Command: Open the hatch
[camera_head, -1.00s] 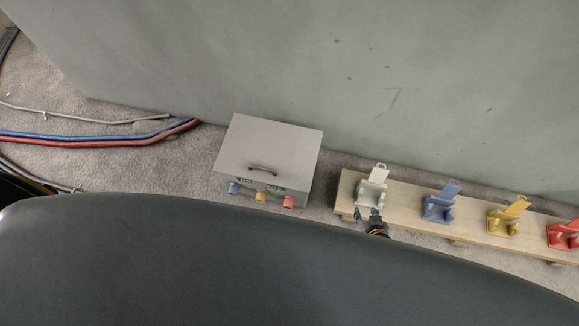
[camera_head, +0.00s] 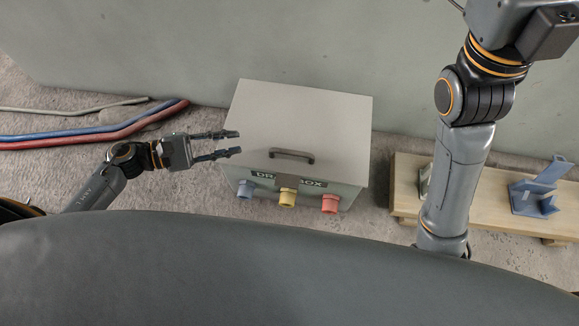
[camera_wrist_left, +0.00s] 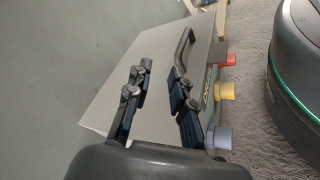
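The hatch is the flat grey lid (camera_head: 310,115) of a grey box against the wall, and it lies closed. A dark bar handle (camera_head: 291,154) sits near its front edge. My left gripper (camera_head: 238,142) is open and empty at the left edge of the lid, left of the handle and apart from it. In the left wrist view, the lid (camera_wrist_left: 160,85) lies beyond the open fingers (camera_wrist_left: 158,105), and the handle (camera_wrist_left: 183,47) is farther off. My right arm rises at the right of the head view; its gripper is out of frame.
Blue (camera_head: 245,189), yellow (camera_head: 287,197) and red (camera_head: 330,203) stubs stick out of the box front. A wooden plank (camera_head: 405,185) with a blue holder (camera_head: 533,195) stands at the right. Blue and red cables (camera_head: 100,134) run along the floor at the left.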

